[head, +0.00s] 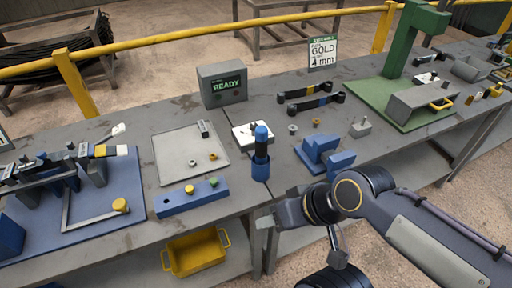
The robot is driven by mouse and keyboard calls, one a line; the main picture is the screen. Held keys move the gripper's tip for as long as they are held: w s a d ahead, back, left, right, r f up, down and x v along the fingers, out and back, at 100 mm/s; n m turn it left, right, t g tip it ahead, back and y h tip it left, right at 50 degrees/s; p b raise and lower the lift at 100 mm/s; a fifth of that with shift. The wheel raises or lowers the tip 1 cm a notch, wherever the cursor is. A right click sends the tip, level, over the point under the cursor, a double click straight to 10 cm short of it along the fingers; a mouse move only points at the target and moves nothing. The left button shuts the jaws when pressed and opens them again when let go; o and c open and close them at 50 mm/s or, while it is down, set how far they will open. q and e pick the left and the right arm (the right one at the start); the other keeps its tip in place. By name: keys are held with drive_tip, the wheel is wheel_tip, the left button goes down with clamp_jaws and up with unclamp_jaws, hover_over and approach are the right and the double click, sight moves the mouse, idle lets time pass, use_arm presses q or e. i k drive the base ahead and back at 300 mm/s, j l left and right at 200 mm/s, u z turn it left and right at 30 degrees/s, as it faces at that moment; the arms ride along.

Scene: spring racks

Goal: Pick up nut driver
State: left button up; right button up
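The likely nut driver (261,134) is an upright tool with a blue top and a dark section below it. It stands in a blue cylindrical holder (261,170) near the table's front edge; its lower end is hidden. My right gripper (266,222) is just in front of the table edge, below and slightly right of the holder, apart from it. Its fingers point left, and their gap cannot be made out. My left gripper is not in view.
A blue bar (192,199) with colored knobs lies left of the holder. Blue blocks (323,152) sit to its right. A white pad (245,139) is behind it. A grey READY box (222,85) stands farther back. A yellow bin (196,254) is below the table edge.

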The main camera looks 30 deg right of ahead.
sight(261, 132)
drive_tip(key=i+j+z, duration=0.15)
drive_tip(key=z, duration=0.3)
drive_tip(key=i+j+z, duration=0.1)
drive_tip(key=j+z, duration=0.55)
drive_tip(key=z, duration=0.25)
drive_tip(key=i, duration=0.05)
